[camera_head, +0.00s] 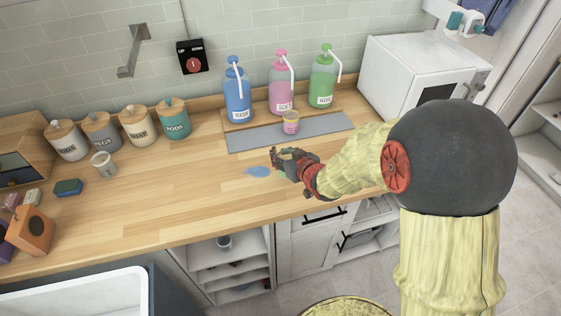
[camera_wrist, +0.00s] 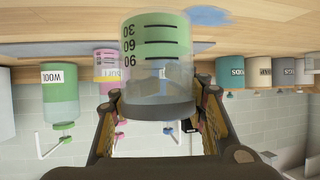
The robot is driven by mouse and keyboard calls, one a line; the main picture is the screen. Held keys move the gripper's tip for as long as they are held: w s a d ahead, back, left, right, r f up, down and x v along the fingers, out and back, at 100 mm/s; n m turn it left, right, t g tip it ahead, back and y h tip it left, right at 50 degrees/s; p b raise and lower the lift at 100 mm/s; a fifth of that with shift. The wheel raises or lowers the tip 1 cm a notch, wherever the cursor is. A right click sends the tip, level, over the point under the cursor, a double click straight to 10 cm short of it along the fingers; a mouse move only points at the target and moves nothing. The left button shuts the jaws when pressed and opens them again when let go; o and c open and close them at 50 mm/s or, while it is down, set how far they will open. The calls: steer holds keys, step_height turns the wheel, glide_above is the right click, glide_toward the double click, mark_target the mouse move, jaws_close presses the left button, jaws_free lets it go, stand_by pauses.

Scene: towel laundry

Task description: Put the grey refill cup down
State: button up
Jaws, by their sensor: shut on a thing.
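The grey refill cup (camera_wrist: 157,55) is a clear cup with a grey band and black 30, 60 and 90 marks. It shows green inside, in the part nearest the counter. In the wrist view, which is upside down, my gripper (camera_wrist: 160,104) is shut on it near the grey band. In the head view my gripper (camera_head: 285,160) is low over the wooden counter (camera_head: 200,195), just right of a blue puddle (camera_head: 257,171). The cup is mostly hidden there. I cannot tell whether its base touches the counter.
A grey mat (camera_head: 250,138) lies behind my gripper with a pink cup (camera_head: 290,124) on it. Blue, pink and green pump bottles (camera_head: 322,82) stand behind it. Several canisters (camera_head: 136,126) and a whitish cup (camera_head: 103,165) stand left. The counter's middle left is clear.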

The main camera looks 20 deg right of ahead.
steer(key=shift+w+f, duration=0.2)
steer(key=shift+f, duration=0.05)
steer(key=shift+w+f+b, duration=0.15)
steer(key=shift+f+b, duration=0.25)
steer(key=shift+f, duration=0.45)
steer(key=shift+w+f+b, duration=0.1)
steer(key=shift+f+b, duration=0.3)
steer(key=shift+f, duration=0.45)
steer(key=shift+f, duration=0.25)
steer(key=o, duration=1.2)
steer(key=shift+r, duration=0.1)
steer(key=shift+o, duration=0.3)
